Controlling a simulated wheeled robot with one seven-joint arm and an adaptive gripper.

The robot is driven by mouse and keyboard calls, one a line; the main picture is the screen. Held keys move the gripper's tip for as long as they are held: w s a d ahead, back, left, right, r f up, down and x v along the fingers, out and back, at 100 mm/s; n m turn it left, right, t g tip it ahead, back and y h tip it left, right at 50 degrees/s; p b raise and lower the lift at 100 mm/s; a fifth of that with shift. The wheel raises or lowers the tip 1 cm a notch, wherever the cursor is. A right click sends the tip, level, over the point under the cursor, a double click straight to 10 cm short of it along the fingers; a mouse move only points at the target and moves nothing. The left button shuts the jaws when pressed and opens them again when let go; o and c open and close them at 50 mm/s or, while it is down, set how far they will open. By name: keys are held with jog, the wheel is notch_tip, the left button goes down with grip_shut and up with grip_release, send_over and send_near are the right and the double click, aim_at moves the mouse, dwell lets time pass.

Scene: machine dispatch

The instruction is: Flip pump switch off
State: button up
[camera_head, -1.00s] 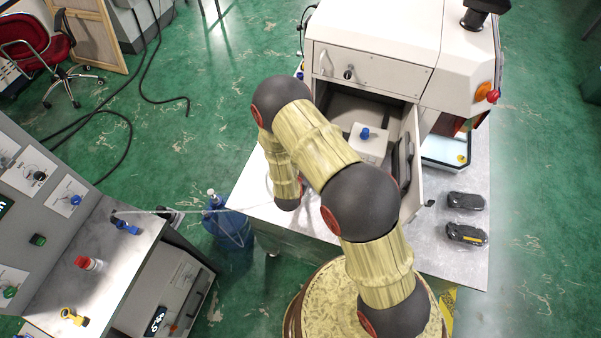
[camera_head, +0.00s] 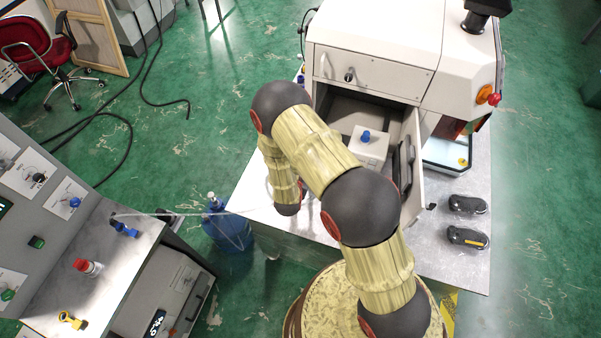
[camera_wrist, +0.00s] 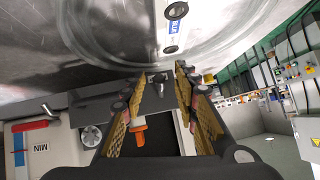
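I cannot tell for sure which control is the pump switch. In the wrist view my gripper (camera_wrist: 165,100) is open, its two yellow-padded fingers apart with nothing held between them. A small dark knob-like part (camera_wrist: 157,84) shows beyond the gap, and an orange piece (camera_wrist: 138,133) shows beside the left finger. A panel marked MIN (camera_wrist: 42,147) with a red and blue handle (camera_wrist: 19,146) is at the lower left. In the head view my gripper is out of sight, and my arm covers part of the machine table.
In the head view, the white machine (camera_head: 385,35) has an open door (camera_head: 412,165) and a blue-knobbed box (camera_head: 368,150) inside. A grey control console (camera_head: 60,235) with coloured valves is at left. A blue bottle (camera_head: 228,230) stands between them. Two black devices (camera_head: 467,203) lie on the table.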

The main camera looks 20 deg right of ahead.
jog(key=v, duration=1.2)
dwell(0.5)
